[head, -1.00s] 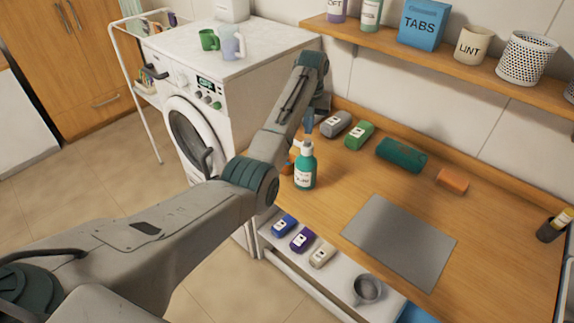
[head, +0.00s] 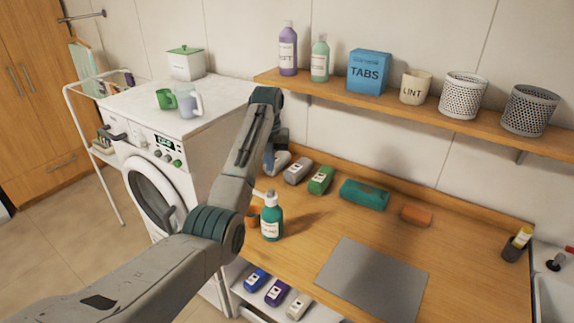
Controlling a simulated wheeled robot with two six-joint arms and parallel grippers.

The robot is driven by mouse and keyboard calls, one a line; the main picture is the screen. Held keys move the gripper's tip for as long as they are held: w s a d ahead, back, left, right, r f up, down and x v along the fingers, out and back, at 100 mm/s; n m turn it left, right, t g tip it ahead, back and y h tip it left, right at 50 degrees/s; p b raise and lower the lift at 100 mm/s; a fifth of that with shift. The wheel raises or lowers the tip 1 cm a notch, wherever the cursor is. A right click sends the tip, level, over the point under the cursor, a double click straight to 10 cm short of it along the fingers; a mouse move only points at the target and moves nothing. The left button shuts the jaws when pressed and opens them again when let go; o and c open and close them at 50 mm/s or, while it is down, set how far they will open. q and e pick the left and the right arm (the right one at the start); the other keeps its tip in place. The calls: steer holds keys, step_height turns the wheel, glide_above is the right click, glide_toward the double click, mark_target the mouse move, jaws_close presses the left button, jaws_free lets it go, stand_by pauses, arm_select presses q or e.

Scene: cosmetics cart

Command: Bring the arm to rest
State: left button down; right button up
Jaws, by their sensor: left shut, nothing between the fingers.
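My left arm comes in from the lower left, rises over the near left end of the wooden counter (head: 455,270) and bends down at its top. My left gripper (head: 269,168) points down there, partly hidden by the arm. It looks shut and empty, above the counter's left end near the back. My right gripper is not in view.
Grey (head: 297,171) and green (head: 321,180) bottles, a teal pack (head: 364,195) and an orange block (head: 416,215) lie along the counter's back. A grey mat (head: 372,280) lies in front. A shelf (head: 400,105) runs above; a washing machine (head: 205,135) stands left.

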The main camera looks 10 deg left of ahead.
arm_select(q)
steer(key=s+a+f+n+t, duration=0.1)
steer(key=s+a+f+n, duration=0.1)
steer(key=s+f+n, duration=0.75)
steer(key=s+a+f+n+t, duration=0.1)
steer(key=s+a+f+n, duration=0.1)
steer(key=s+f+n, duration=0.75)
steer(key=s+n+t, duration=0.2)
steer(key=s+n, duration=1.2)
steer(key=s, duration=1.9)
steer(key=w+a+f+g+y+b, duration=0.2)
steer(key=f+b, duration=0.6)
steer(key=f, duration=2.9)
steer(key=s+a+f+b, duration=0.1)
steer(key=s+f+b, duration=0.1)
steer(key=s+f, duration=0.4)
steer(key=s+f+b, duration=0.2)
steer(key=s+f, duration=0.5)
steer(key=f, duration=0.5)
steer(key=s+a+f+h+b, duration=0.1)
steer(key=s+f+b, duration=0.1)
steer(key=s+f, duration=0.5)
step_height(320, 180, down, 3)
steer(key=shift+a+r+n+g, duration=0.1)
steer(key=shift+a+n+g, duration=0.2)
steer(key=shift+g, duration=0.1)
